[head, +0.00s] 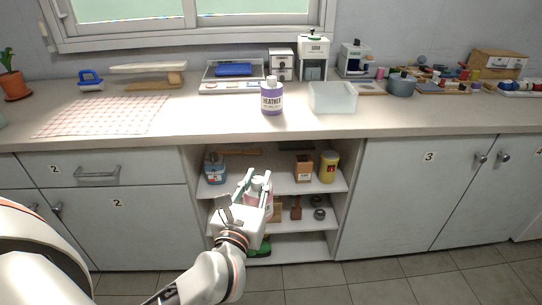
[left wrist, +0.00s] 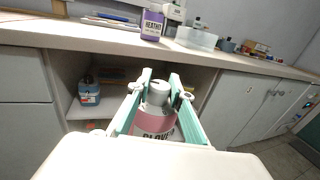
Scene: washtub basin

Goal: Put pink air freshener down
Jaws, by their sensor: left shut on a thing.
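My left gripper (head: 256,188) is shut on the pink air freshener (head: 264,186), a pink bottle with a white cap. It holds the bottle upright in front of the open shelves (head: 341,185), below the counter edge. In the left wrist view the bottle (left wrist: 155,122) stands between the two green fingers of my left gripper (left wrist: 157,90). Its lower part is hidden by the gripper body. Whether it touches a shelf I cannot tell. My right gripper is not in view.
A purple bottle (head: 271,98) and a translucent bin (head: 333,97) stand on the counter (head: 210,117). The counter front right of the checked cloth (head: 103,116) is clear.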

